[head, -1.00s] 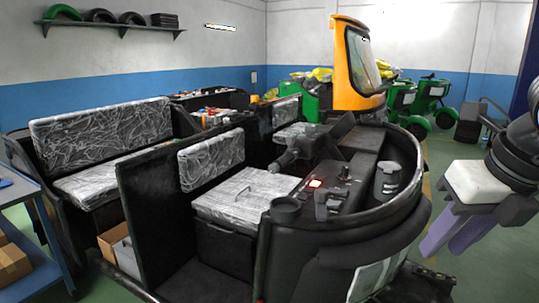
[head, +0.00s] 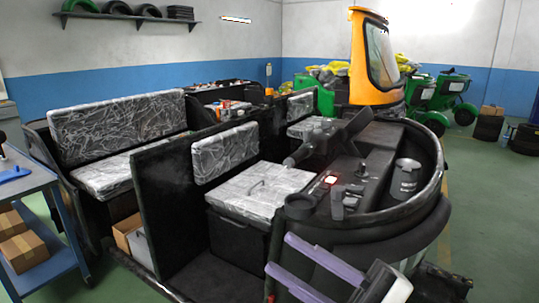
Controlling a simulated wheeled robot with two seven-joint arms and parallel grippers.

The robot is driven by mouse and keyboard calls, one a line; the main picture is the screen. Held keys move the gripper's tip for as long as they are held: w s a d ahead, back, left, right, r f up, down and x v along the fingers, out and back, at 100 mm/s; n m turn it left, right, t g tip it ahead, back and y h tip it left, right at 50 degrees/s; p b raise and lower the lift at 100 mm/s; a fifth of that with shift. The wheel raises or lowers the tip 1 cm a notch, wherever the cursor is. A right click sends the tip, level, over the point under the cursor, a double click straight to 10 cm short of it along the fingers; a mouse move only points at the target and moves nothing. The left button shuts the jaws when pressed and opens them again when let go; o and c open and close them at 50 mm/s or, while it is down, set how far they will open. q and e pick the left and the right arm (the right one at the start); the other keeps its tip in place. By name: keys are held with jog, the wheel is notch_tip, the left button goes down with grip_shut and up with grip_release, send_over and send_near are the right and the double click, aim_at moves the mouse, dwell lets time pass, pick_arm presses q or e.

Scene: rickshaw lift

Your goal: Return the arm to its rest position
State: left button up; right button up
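My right gripper (head: 280,255) is at the bottom of the head view, in front of the black rickshaw body (head: 190,215). Its two purple fingers point up and left, with a gap between them and nothing seen held. The fingers overlap the lower front of the rickshaw in the picture; I cannot tell whether they touch it. My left gripper is not in view.
The rickshaw has plastic-wrapped seats (head: 115,130) and a curved dash with a red light. A blue cart (head: 45,185) with cardboard boxes (head: 22,250) stands at the left. Green vehicles (head: 440,90) stand at the back right. The green floor (head: 490,210) at right is clear.

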jog(key=w+d+f+m+t+h, duration=0.1)
jog(key=d+f+m+t+h, duration=0.35)
jog(key=f+m+h, duration=0.6)
jog(key=w+d+f+m+t+h, duration=0.1)
jog(key=d+f+m+t+h, duration=0.2)
jog(key=d+f+m+h, duration=0.7)
jog(key=s+f+m+g, duration=0.1)
jog(key=s+f+g, duration=0.3)
jog(key=s+f, duration=0.4)
jog(key=s+a+f+m+g+y, duration=0.1)
jog(key=s+f+m+g, duration=0.1)
jog(key=s+f, duration=0.7)
notch_tip(320, 180, down, 8)
jog(key=shift+s+a+r+g, duration=0.2)
jog(key=shift+s+r+g, duration=0.05)
jog(key=shift+g, duration=0.6)
